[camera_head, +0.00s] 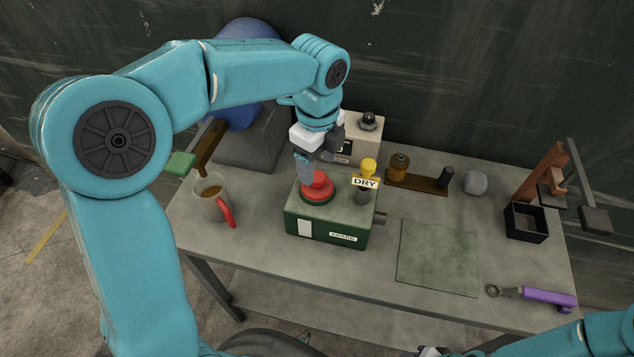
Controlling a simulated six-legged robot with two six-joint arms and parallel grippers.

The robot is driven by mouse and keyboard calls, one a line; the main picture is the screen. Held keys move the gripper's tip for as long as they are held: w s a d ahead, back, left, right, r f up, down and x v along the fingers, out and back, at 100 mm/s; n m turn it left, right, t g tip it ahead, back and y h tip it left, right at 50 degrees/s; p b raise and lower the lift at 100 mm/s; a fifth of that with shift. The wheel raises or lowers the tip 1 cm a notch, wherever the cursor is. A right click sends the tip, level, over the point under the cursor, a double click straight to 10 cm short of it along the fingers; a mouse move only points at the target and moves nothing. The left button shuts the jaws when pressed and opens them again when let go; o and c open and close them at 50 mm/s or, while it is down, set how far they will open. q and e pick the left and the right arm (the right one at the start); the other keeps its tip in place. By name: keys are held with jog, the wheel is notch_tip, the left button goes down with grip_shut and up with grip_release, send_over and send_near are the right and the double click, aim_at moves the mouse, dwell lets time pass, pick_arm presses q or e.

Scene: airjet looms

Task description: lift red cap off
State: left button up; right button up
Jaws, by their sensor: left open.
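The red cap (317,188) sits on top of a green box (300,225) labelled SPARE, towards the left of the table. My left gripper (313,168) is open and points down right at the cap, with a finger in front of its upper left side. I cannot tell whether the fingers touch the cap, and part of its top is hidden. My right arm comes in at the bottom right; only a small part of what may be its gripper (432,351) shows at the bottom edge.
A yellow-topped post with a DRY tag (365,183) stands close right of the cap. A beige box (366,145) is behind. A green mat (437,258) and purple-handled tool (548,297) lie to the right.

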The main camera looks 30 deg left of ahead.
aim_at(319, 176)
pick_arm(q)
jog(key=f, duration=0.2)
jog(key=w+f, duration=0.1)
jog(key=f, duration=0.1)
jog(key=shift+a+f+p, duration=0.15)
jog(key=shift+f+p, duration=0.05)
jog(key=shift+p, duration=0.1)
jog(key=shift+f, duration=0.2)
jog(key=shift+s, duration=0.2)
jog(key=shift+w, duration=0.2)
jog(key=c, duration=1.1)
jog(key=shift+s, duration=0.15)
